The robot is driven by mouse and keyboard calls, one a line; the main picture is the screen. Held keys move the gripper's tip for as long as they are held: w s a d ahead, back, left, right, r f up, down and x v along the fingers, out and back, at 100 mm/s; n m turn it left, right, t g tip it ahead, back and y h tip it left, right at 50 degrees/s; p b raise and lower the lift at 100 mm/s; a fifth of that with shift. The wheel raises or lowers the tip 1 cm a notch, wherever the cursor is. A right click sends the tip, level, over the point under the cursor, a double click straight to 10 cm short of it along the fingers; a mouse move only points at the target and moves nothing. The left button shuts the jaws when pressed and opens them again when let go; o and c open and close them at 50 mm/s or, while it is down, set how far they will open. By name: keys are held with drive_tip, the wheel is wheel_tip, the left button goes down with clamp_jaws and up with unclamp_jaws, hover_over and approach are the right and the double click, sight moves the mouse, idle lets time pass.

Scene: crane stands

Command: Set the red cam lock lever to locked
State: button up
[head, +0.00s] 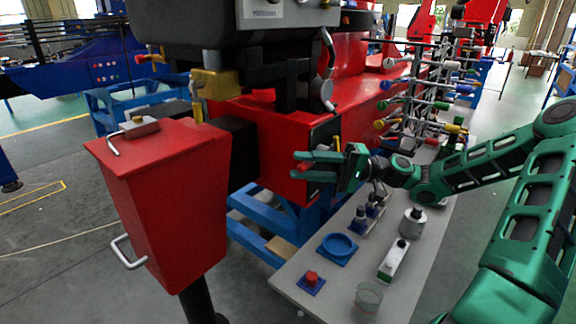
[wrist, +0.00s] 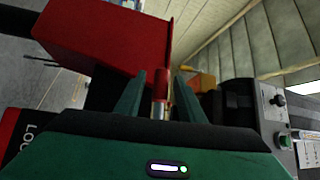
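The cam lock lever shows in the wrist view as a red grip (wrist: 161,82) on a bright metal shaft (wrist: 158,110). It stands between the two fingers of my gripper (wrist: 158,92), with a narrow gap visible on each side. In the head view my gripper (head: 304,165) reaches left, its fingers apart, with the red lever tip (head: 303,167) between them in front of the red machine. The lever's pivot is hidden behind my gripper.
A red box on a post (head: 165,190) stands left of my gripper. A rack of coloured levers (head: 410,105) stands behind my arm. The bench (head: 335,278) below holds a blue dish (head: 338,248), a red button (head: 311,280) and a glass (head: 368,297).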

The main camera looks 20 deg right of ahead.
drive_tip(key=shift+x, duration=2)
clamp_jaws()
